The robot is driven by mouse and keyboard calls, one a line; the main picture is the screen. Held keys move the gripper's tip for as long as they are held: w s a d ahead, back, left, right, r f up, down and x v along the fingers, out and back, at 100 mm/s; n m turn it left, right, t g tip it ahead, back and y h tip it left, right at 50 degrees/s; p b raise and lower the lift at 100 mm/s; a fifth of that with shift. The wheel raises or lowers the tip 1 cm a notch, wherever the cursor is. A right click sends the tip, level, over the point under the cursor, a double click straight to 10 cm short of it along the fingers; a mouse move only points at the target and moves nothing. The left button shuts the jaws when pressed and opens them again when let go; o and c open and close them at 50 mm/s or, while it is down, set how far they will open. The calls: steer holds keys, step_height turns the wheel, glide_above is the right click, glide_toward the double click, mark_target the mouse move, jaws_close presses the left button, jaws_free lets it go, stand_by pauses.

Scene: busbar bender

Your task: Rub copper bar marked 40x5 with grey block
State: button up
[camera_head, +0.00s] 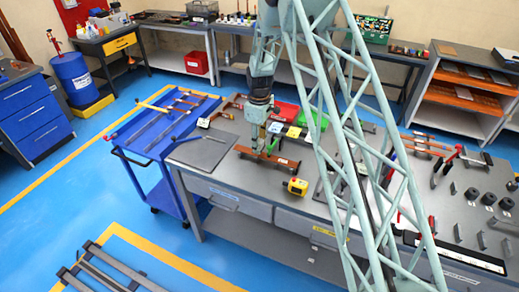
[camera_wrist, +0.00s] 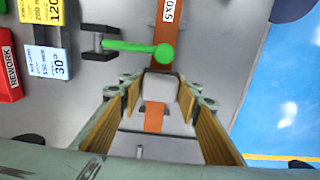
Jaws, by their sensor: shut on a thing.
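My gripper (camera_wrist: 160,92) is shut on a grey block (camera_wrist: 158,98), which sits between its two fingers in the wrist view. The copper bar (camera_wrist: 168,45) runs under the block and shows above and below it. Its white label (camera_wrist: 168,10) is cut by the frame edge and reads "0x5". The block appears on or just above the bar; I cannot tell if they touch. In the head view, my gripper (camera_head: 259,151) is low over the copper bar (camera_head: 286,162) on the grey workbench (camera_head: 225,176); the block cannot be made out there.
A green-handled clamp (camera_wrist: 135,47) stands beside the bar, its handle end reaching over it. Yellow and blue cards (camera_wrist: 57,60) and a red "REWORK" tag (camera_wrist: 8,75) lie left. A yellow device (camera_head: 296,186) is near the bench front. A blue cart (camera_head: 122,154) stands left.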

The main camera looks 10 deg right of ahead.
steer(key=shift+r, duration=0.7)
steer(key=shift+r+p, duration=0.6)
steer(key=shift+r, duration=1.25)
steer(key=r+m+b, duration=0.1)
steer(key=s+m+b, duration=0.1)
steer(key=b, duration=0.1)
steer(key=shift+r+m, duration=0.3)
steer(key=shift+r, duration=0.05)
steer(key=s+r+m+b, duration=0.6)
steer(key=r+m+b, duration=0.1)
steer(key=m+b, duration=0.3)
steer(key=shift+s+a+r+m, duration=0.35)
steer(key=shift+a+m, duration=0.05)
steer(key=shift+m, duration=0.2)
steer(key=shift+d, duration=0.15)
